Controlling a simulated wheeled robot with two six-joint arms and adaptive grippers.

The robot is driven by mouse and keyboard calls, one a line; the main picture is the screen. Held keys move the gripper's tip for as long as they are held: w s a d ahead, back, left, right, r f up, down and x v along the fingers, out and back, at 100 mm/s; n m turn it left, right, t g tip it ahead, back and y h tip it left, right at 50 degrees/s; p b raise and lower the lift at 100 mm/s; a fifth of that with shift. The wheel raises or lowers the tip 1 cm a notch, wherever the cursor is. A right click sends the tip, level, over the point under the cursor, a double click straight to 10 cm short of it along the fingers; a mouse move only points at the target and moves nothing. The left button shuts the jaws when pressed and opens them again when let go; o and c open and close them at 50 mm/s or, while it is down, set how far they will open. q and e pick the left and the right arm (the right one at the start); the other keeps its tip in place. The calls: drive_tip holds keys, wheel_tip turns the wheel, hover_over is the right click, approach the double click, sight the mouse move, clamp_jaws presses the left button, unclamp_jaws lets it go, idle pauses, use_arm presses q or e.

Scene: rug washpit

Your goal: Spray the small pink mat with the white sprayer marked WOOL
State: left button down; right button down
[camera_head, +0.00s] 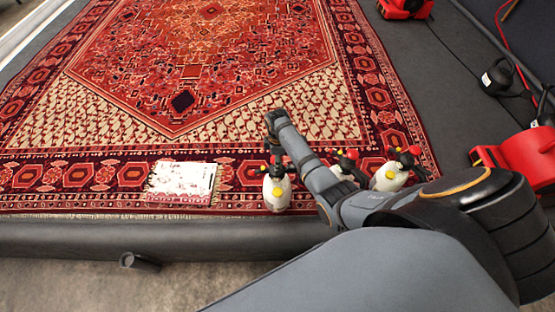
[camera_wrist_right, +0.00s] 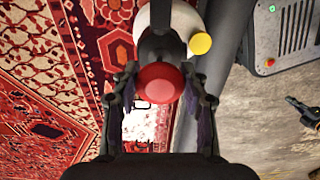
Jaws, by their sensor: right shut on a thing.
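The small mat (camera_head: 181,183) lies flat on the big red rug near the pit's front edge. It looks whitish with pink patches, and part of it shows in the right wrist view (camera_wrist_right: 140,125). My right gripper (camera_head: 276,163) is shut on a white sprayer (camera_head: 277,193) with a black top, yellow cap and red end, just right of the mat. In the right wrist view the held sprayer (camera_wrist_right: 165,82) sits between the fingers, its red end towards the camera. No WOOL marking is readable. A dark jointed part at the wrist view's right edge may be my left gripper; its jaws are unclear.
Two more white sprayers, one partly behind my arm (camera_head: 346,165) and one farther right (camera_head: 392,174), stand on the rug. Red machines stand at the right (camera_head: 525,156) and top right (camera_head: 404,8). A dark cylinder (camera_head: 139,262) lies by the pit edge. The rug's middle is clear.

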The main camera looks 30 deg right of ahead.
drive_tip(key=shift+w+f+b, duration=0.1)
drive_tip(key=shift+f+b, duration=0.2)
drive_tip(key=shift+f, duration=0.05)
idle(0.6)
drive_tip(key=c, duration=0.6)
unclamp_jaws()
drive_tip(key=shift+c, duration=0.2)
drive_tip(key=shift+s+f, duration=0.15)
drive_tip(key=shift+s, duration=0.05)
wheel_tip(320, 180, up, 12)
drive_tip(key=shift+w, duration=0.15)
